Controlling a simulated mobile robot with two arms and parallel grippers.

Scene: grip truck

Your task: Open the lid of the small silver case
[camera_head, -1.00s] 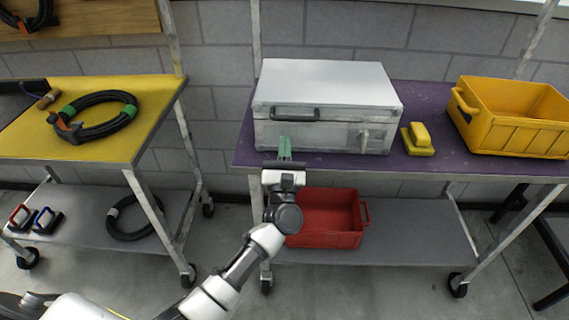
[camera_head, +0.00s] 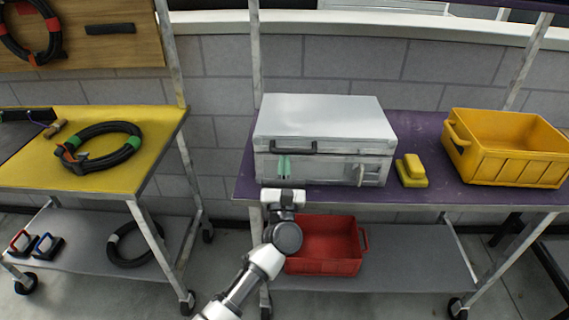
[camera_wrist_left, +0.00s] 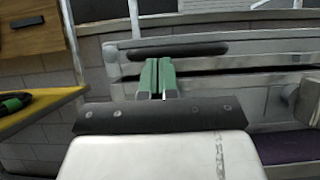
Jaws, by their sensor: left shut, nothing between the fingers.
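The silver case (camera_head: 325,125) sits on the purple tabletop with its lid down. It has a dark handle (camera_head: 293,147) on the front left and a latch (camera_head: 361,173) on the front right. My left gripper (camera_head: 284,166) is in front of the case's front face, with its green fingertips just below the handle. In the left wrist view the green fingers (camera_wrist_left: 157,79) are shut together with nothing between them, and the dark handle (camera_wrist_left: 178,51) is just above their tips. I cannot tell whether they touch the case. My right gripper is not in view.
A yellow block-like object (camera_head: 411,171) lies right of the case, with a yellow crate (camera_head: 520,168) beyond it. A red bin (camera_head: 325,262) stands on the lower shelf. A yellow-topped cart (camera_head: 40,176) with a coiled hose (camera_head: 128,132) stands at the left.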

